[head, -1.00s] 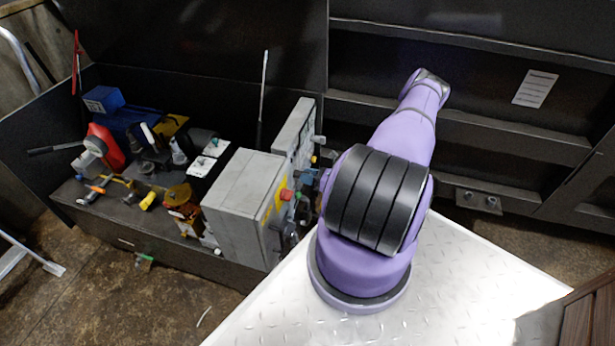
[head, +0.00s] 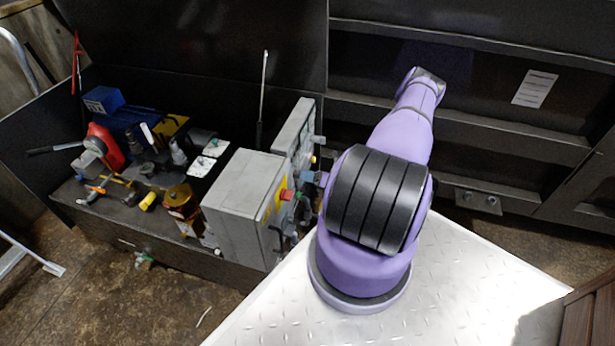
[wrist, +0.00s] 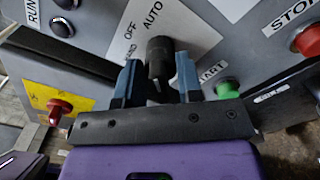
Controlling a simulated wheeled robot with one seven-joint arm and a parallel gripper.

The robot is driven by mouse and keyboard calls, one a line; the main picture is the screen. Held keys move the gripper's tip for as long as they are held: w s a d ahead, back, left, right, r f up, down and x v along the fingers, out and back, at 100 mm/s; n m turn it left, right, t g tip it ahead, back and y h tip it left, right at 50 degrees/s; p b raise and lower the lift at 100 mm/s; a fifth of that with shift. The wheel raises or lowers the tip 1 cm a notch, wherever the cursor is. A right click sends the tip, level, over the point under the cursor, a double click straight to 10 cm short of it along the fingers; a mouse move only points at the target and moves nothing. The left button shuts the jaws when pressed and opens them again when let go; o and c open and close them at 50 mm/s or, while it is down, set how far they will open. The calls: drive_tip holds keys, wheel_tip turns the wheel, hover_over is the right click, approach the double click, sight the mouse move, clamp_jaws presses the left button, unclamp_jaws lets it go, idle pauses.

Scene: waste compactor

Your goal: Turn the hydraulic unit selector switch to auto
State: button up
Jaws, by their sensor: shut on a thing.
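In the wrist view the selector switch (wrist: 160,57) is a black knob on a grey panel (wrist: 95,18). The labels OFF and AUTO show beyond it, and a third label is mostly hidden. AUTO lies just above the knob in the picture. My gripper (wrist: 155,75) has its two blue fingers on either side of the knob and is shut on it. I cannot tell exactly which label the knob points to. In the head view the panel (head: 299,128) is seen edge-on, and the switch cannot be made out there.
A green START button (wrist: 228,88) is close to the right finger. A red knob on a yellow plate (wrist: 60,108) is at left. A STOP button (wrist: 309,40) is at upper right. A large grey box (head: 240,185) stands before the panel, with cluttered tools at left.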

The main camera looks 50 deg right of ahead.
drive_tip(key=shift+d, duration=0.1)
drive_tip(key=o, duration=0.6)
drive_tip(key=shift+c, duration=0.2)
drive_tip(key=shift+s, duration=0.15)
drive_tip(key=v, duration=1)
drive_tip(key=shift+s, duration=0.3)
drive_tip(key=shift+d, duration=0.1)
